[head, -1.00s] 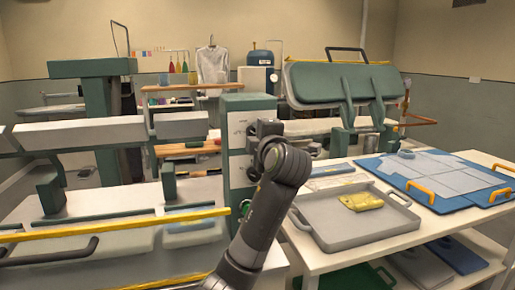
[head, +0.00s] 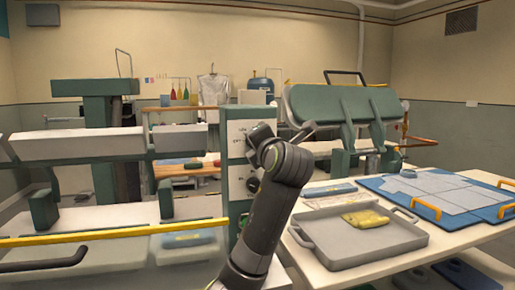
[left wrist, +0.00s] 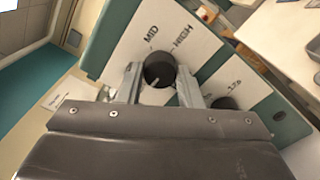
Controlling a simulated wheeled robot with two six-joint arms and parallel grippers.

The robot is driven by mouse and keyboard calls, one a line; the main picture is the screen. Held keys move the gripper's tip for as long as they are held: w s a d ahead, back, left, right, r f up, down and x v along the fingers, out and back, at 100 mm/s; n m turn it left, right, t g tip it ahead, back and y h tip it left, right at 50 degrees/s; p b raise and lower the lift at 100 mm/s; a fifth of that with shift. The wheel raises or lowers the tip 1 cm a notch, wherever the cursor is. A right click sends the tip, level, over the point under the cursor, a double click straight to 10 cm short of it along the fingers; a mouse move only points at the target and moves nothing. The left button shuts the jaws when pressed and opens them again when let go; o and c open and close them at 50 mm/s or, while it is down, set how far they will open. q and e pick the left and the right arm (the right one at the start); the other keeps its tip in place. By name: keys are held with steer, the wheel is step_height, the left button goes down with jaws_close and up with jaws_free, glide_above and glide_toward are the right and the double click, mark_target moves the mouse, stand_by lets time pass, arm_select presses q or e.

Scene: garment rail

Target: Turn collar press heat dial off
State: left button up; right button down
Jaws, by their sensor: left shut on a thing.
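The control panel (head: 240,150) is a green post with white faceplates, in the middle of the head view. In the left wrist view, a round black dial (left wrist: 158,68) sits on a white plate marked MID and HIGH. A pale mark shows on its lower part, on the side away from those words. My left gripper (left wrist: 159,80) has one finger on each side of this dial and is shut on it. In the head view my left gripper (head: 262,137) is at the panel, its fingers partly hidden. My right gripper is not in view.
A second black dial (left wrist: 225,103) sits close beside, on another white plate. A long yellow bar (head: 120,236) crosses the press at left. At right, a table holds a grey tray (head: 345,258) with a yellow cloth (head: 366,218) and a blue board (head: 375,186).

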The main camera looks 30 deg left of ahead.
arm_select(q)
steer(key=shift+r, duration=0.25)
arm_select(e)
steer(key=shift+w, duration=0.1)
arm_select(q)
steer(key=o, duration=1)
steer(key=shift+w+f, duration=0.1)
steer(key=shift+f, duration=0.1)
steer(key=shift+b+v, duration=1.45)
steer(key=shift+v, duration=7.25)
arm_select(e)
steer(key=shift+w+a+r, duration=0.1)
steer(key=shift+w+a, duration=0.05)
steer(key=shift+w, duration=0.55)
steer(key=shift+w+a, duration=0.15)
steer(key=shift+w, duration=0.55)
